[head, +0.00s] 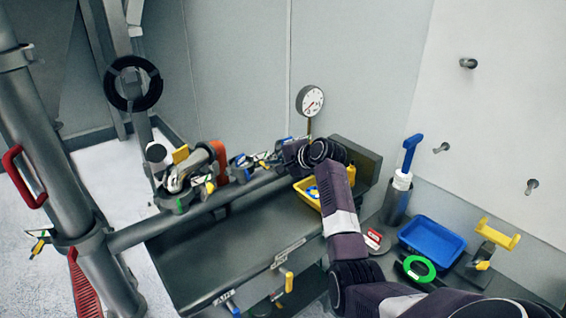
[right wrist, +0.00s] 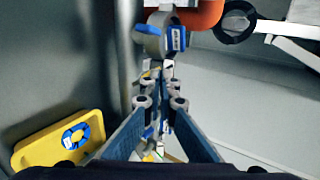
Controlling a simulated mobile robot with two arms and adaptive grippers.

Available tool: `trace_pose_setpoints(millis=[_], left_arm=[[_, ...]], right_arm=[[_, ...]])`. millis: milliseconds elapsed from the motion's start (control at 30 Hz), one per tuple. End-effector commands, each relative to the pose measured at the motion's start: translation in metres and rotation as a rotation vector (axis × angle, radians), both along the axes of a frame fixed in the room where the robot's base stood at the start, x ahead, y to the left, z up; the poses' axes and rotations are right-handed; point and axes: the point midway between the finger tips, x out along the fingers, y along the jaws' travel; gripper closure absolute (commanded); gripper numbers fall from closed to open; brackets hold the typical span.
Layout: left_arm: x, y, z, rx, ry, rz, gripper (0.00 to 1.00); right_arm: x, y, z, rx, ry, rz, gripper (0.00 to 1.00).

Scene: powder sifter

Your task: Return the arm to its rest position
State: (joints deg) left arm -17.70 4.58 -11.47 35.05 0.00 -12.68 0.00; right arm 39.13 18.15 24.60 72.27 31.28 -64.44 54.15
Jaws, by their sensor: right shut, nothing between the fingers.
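My right arm comes in from the lower right in the head view and reaches up over the dark metal bench (head: 225,265). My right gripper (head: 268,160) is at the far end of it, small and partly hidden by its own wrist. In the right wrist view the fingers of this gripper (right wrist: 160,98) are shut, with nothing held between them. They point toward a grey pipe fitting with a blue tag (right wrist: 172,38). My left arm and gripper are not in view.
A yellow tray (head: 307,193) with a blue ring is by the right wrist, near a pressure gauge (head: 310,101). A blue tray (head: 432,238), a green ring (head: 419,269) and a blue-handled tool (head: 411,150) are at the right. Pipes and valves stand at the left.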

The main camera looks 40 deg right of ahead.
Motion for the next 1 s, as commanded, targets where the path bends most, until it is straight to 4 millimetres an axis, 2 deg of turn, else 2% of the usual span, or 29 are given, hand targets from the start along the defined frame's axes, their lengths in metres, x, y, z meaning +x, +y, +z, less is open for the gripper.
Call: trace_pose_setpoints(millis=[100,200,500,767,867,967,1000], left_arm=[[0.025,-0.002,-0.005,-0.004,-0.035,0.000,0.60],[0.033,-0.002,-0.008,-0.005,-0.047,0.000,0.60],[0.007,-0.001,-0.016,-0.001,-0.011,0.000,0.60],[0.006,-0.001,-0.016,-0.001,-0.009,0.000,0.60],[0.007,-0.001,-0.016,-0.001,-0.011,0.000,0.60],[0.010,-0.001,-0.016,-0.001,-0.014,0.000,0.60],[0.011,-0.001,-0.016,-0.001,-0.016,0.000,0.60]], right_arm=[[-0.016,-0.002,0.007,-0.005,-0.001,-0.002,1.00],[-0.028,-0.002,0.014,-0.004,-0.002,-0.001,1.00],[-0.052,-0.003,0.030,-0.002,0.000,-0.002,1.00],[-0.056,-0.003,0.032,-0.002,0.002,-0.001,1.00],[-0.060,0.002,0.021,-0.032,0.020,0.014,1.00],[-0.074,0.018,-0.009,-0.126,0.075,0.067,1.00],[-0.084,0.028,-0.026,-0.182,0.108,0.102,1.00]])
